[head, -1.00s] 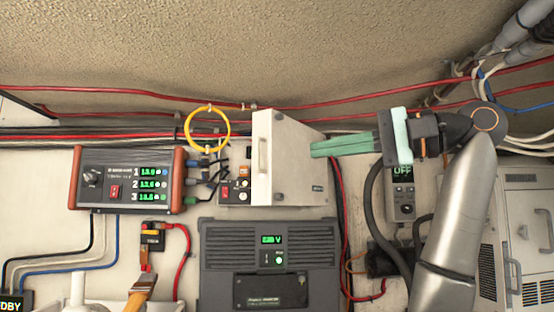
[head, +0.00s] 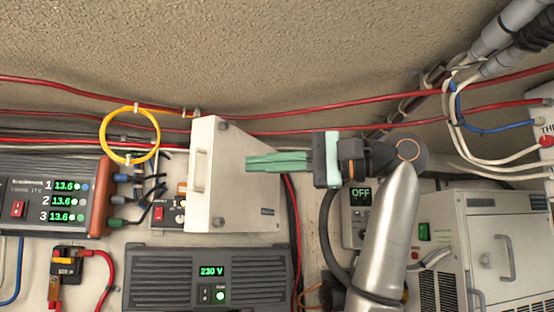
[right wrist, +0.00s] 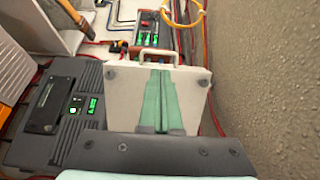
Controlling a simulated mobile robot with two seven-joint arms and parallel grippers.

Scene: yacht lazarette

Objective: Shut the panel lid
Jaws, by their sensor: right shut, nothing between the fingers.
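The panel lid (head: 238,200) is a pale beige plate standing open, swung out from the wall beside a small switch panel (head: 170,213). Its handle (head: 198,170) is on the left side in the head view and along the top edge in the right wrist view, where the lid (right wrist: 195,98) faces the camera. My right gripper (head: 249,164) has its green fingers shut and empty, pointing left across the lid's face. In the right wrist view the fingers (right wrist: 161,75) overlap the lid's middle; I cannot tell whether they touch it. My left gripper is out of view.
A grey unit (head: 208,278) reading 230 V sits below the lid. A meter box (head: 50,195) with green digits is at the left. A yellow ring (head: 130,135) and red cables (head: 330,108) run above. A vented cabinet (head: 490,250) stands at the right.

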